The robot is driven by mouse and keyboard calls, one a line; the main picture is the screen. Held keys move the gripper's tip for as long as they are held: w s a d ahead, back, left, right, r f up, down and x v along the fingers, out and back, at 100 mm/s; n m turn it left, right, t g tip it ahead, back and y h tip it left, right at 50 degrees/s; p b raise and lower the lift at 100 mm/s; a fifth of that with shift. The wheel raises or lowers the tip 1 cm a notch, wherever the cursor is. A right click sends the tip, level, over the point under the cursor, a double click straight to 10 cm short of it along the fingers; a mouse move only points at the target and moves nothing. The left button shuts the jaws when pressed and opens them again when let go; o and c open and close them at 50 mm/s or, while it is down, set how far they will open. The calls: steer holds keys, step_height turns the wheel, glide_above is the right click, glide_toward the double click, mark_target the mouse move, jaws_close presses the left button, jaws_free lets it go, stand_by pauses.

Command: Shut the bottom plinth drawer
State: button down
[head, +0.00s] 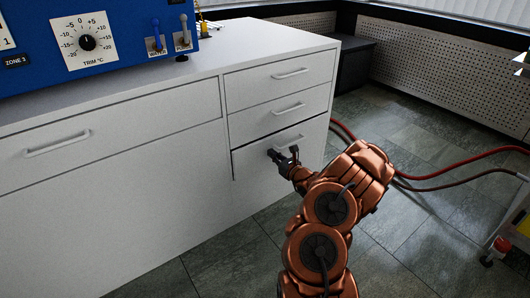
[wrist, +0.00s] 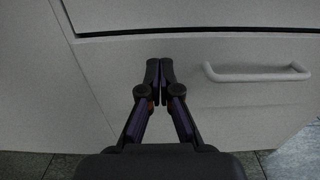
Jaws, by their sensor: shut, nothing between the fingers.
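The bottom drawer (head: 252,167) is the lowest of three in the right-hand stack of the white cabinet. A dark gap runs along its top edge, thicker than the lines around the drawers above, so it looks slightly open. In the wrist view its white front (wrist: 215,110) fills the middle, with its bar handle (wrist: 258,76) to the right. My gripper (head: 284,154) is at this front, and its fingertips (wrist: 160,68) are together and empty, left of the handle and below the top edge. I cannot tell whether they touch the front. My arm hides part of the drawer's lower right.
Two drawers above, the upper (head: 280,80) and middle (head: 275,114), look closed. A wide drawer (head: 120,128) is at left. A blue instrument (head: 120,35) stands on the worktop. Red hoses (head: 440,172) cross right of the cabinet. Tiled floor (head: 400,235) is open in front.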

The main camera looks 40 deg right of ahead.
mark_target(261, 144)
steer(key=shift+w+b, duration=0.95)
steer(key=shift+w, duration=1.75)
steer(key=shift+w, duration=0.1)
